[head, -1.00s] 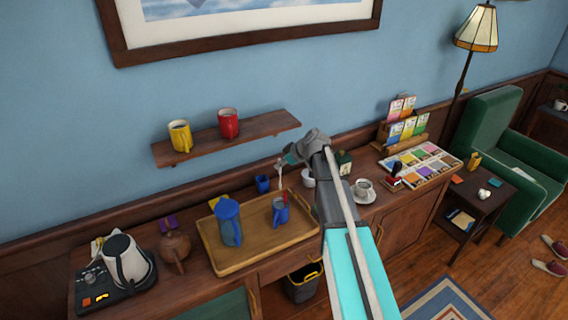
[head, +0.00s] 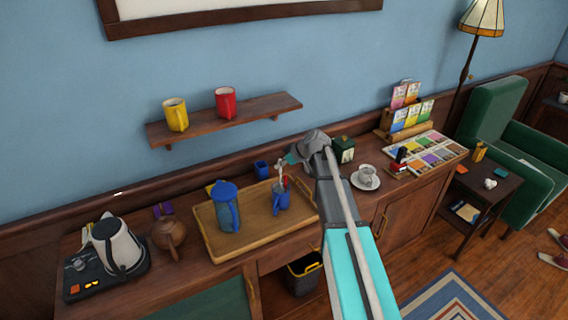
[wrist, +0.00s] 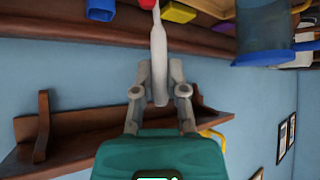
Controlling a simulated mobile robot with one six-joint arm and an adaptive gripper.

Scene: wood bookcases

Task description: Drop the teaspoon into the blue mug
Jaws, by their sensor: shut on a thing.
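The blue mug (head: 281,202) stands on the wooden tray (head: 250,243), with a thin red thing (head: 285,182) at its rim. My gripper (head: 285,161) is just above the mug and shut on the pale teaspoon (head: 281,173). In the wrist view my gripper (wrist: 157,75) grips the grey teaspoon (wrist: 158,50), whose far end runs to the top edge beside a bit of red. The teaspoon hangs roughly upright over the mug. I cannot tell whether its lower end is inside the rim. I cannot make out the mug in the wrist view.
A tall blue lidded pitcher (head: 227,207) stands left of the mug on the tray. A small blue cup (head: 261,169) is behind the tray. A wall shelf (head: 226,120) with yellow and red mugs is above. A cup on a saucer (head: 366,177) is to the right.

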